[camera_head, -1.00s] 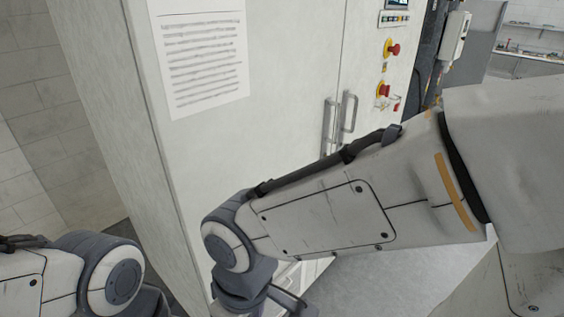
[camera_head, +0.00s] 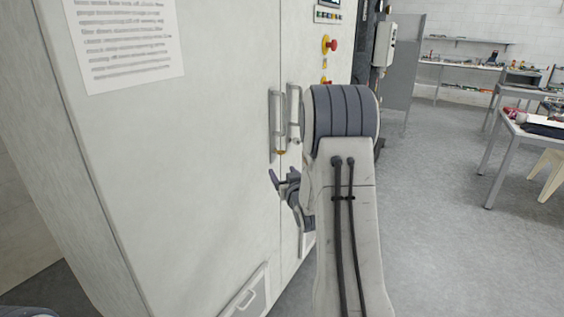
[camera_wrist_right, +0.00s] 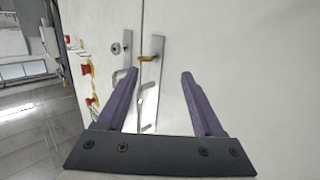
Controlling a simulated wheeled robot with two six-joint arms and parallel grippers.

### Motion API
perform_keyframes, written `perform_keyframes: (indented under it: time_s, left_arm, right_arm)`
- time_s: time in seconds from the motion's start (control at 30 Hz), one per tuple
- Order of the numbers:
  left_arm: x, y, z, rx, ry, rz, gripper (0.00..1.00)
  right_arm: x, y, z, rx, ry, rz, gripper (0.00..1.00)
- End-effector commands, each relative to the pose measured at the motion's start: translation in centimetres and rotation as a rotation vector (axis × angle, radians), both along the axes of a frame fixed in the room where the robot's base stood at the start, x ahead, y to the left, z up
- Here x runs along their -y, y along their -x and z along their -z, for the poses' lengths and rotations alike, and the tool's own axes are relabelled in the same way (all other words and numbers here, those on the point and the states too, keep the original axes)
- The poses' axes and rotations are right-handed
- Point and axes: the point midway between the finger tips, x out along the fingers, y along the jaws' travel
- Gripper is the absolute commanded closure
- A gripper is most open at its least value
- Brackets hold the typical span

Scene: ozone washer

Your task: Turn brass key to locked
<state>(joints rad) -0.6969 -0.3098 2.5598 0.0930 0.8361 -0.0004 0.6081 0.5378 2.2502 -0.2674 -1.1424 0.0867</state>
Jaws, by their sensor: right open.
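My left gripper is out of view.
A second handle plate with a round lock (camera_wrist_right: 116,48) is beside the key's plate. Red buttons (camera_head: 329,44) are on the cabinet's right side. A printed sheet (camera_head: 125,45) is on the door. The floor (camera_head: 430,200) to the right is clear up to a table (camera_head: 510,126).

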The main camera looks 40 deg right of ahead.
Motion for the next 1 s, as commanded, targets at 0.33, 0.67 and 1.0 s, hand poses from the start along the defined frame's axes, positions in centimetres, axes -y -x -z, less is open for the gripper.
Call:
perform_keyframes:
  time_s: [0.33, 0.67, 1.0]
  left_arm:
    - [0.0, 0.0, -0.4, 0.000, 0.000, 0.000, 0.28]
    - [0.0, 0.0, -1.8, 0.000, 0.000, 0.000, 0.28]
    - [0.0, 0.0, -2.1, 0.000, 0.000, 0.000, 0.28]
  right_arm:
    - [3.3, -1.3, -0.7, 0.085, 0.027, 0.027, 0.31]
    - [5.5, -6.7, -0.7, 0.084, 0.028, 0.027, 0.31]
    - [6.4, -8.8, -0.5, 0.082, 0.026, 0.029, 0.31]
